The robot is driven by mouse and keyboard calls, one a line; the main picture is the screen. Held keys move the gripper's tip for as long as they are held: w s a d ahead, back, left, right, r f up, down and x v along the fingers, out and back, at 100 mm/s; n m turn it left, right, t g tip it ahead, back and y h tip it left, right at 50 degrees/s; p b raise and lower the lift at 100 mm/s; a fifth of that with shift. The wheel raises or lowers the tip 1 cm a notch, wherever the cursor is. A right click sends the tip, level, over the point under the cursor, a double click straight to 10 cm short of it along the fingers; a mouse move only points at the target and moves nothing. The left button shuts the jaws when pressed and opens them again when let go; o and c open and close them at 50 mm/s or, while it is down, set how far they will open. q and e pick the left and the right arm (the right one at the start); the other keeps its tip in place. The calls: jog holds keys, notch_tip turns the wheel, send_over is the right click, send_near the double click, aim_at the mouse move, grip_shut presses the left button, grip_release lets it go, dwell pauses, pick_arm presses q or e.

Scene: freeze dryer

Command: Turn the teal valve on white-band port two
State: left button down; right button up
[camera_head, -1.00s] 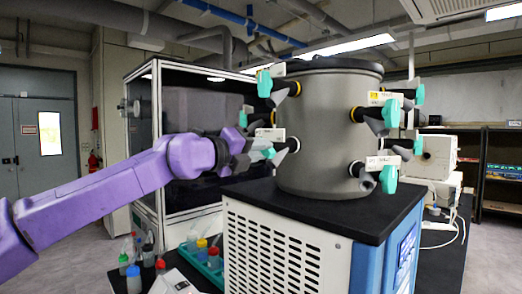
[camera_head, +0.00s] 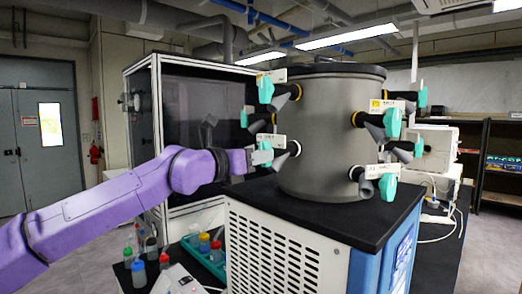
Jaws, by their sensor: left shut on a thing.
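The grey drum (camera_head: 322,135) of the freeze dryer carries ports with white or yellow bands and teal valves. My left gripper (camera_head: 261,157) is at the lower left port with a white band (camera_head: 294,148). It is shut on that port's teal valve (camera_head: 266,146), whose handle is partly covered by the fingers. Another white-band port (camera_head: 355,173) sits low at the front right, with its teal valve (camera_head: 388,187) hanging down. The port labels are too small to read. My right gripper is out of view.
Other teal valves are close by, at the upper left (camera_head: 265,89) and on the right (camera_head: 393,123). The drum stands on a black-topped base unit (camera_head: 318,214). A glass-fronted cabinet (camera_head: 185,100) is behind my left arm. Bottles (camera_head: 139,273) stand below it.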

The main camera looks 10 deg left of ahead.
pick_arm(q)
jog(key=shift+m+p, duration=0.4)
jog(key=shift+m, duration=0.2)
jog(key=shift+f, duration=0.1)
jog(key=c, duration=1.1)
grip_release()
jog(key=shift+o, duration=0.5)
jog(key=b+v, duration=0.4)
jog(key=v, duration=0.6)
jog(key=shift+s, duration=0.3)
jog(key=shift+a, duration=0.15)
